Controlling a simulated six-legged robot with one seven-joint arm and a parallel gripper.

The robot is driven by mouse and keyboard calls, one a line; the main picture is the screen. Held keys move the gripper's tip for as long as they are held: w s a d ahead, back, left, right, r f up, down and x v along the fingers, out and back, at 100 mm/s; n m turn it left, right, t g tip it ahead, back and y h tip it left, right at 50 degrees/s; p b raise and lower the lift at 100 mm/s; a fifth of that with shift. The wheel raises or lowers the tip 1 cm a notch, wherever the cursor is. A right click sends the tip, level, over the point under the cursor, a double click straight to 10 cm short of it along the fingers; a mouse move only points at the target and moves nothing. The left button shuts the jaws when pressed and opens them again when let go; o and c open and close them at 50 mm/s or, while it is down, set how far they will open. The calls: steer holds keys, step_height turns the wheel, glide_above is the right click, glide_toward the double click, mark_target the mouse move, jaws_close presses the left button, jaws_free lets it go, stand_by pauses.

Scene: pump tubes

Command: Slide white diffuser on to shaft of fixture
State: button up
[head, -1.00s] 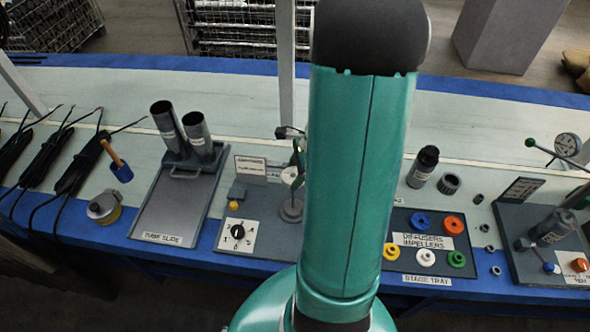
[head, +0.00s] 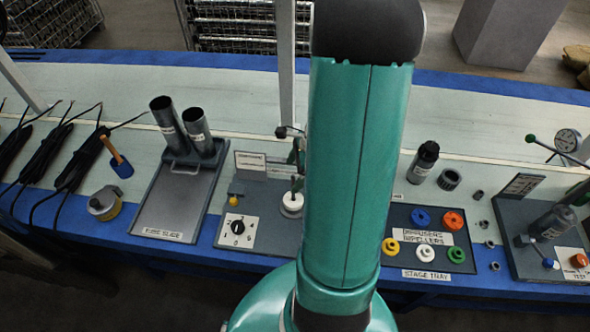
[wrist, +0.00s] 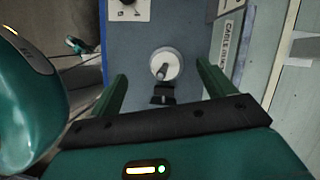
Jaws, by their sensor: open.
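A white diffuser (head: 291,205) sits low on the fixture, around its shaft. In the wrist view the white diffuser (wrist: 172,74) shows as a round disc, and the grey shaft (wrist: 163,72) rises through its middle. My gripper (wrist: 162,70) is open, with one green finger on each side of the shaft and a gap to both. The fingers hold nothing. In the head view my arm hides most of the gripper and part of the fixture board (head: 262,232). Whether the diffuser is fully seated cannot be told.
The stage tray (head: 400,220) holds coloured rings and another white ring (head: 425,253). A tube slide (head: 180,205) with two dark tubes stands to the left. A test stand (head: 545,235) is at far right.

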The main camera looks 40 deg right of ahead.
steer(key=shift+r, duration=0.1)
steer(key=v, duration=1.3)
steer(key=shift+r, duration=0.35)
stand_by(0.3)
steer(key=a+r+n+t+h, duration=0.1)
steer(key=a+r+n, duration=0.3)
steer(key=a+n, duration=0.4)
steer(key=a+r+n+t+h, duration=0.1)
steer(key=a+r+n, duration=0.4)
steer(key=a+n, duration=0.4)
steer(key=s+a+r+n+h, duration=0.1)
steer(key=a+r+n, duration=0.3)
steer(key=a+n, duration=0.4)
steer(key=shift+a+r+t+h, duration=0.35)
steer(key=shift+a+t+h, duration=0.05)
steer(key=shift+a, duration=0.85)
steer(key=shift+s, duration=0.15)
